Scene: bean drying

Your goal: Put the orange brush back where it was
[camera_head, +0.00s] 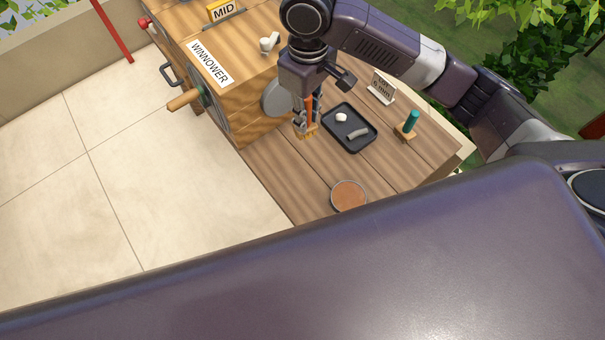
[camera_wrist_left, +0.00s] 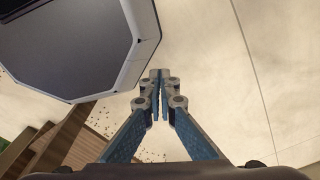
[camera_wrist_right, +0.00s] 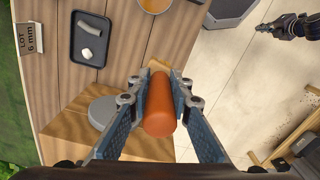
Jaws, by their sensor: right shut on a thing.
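The orange brush (camera_head: 308,112) is upright between the fingers of my right gripper (camera_head: 303,122), beside the winnower and left of the black tray. The right wrist view shows its orange handle (camera_wrist_right: 160,108) between the closed fingers (camera_wrist_right: 157,85), with its light wooden head (camera_wrist_right: 158,65) beyond. I cannot tell whether the head touches the wooden table (camera_head: 290,165). My left gripper (camera_wrist_left: 160,80) looks shut and empty above the pale floor; it also shows in the right wrist view (camera_wrist_right: 265,28).
The black tray (camera_head: 356,119) holds a white piece and a grey piece. A teal-handled brush (camera_head: 411,121), a LOT sign (camera_head: 381,88) and a round brown-filled dish (camera_head: 348,195) stand on the table. The wooden winnower (camera_head: 240,98) borders the left. Tabletop is bare between brush and dish.

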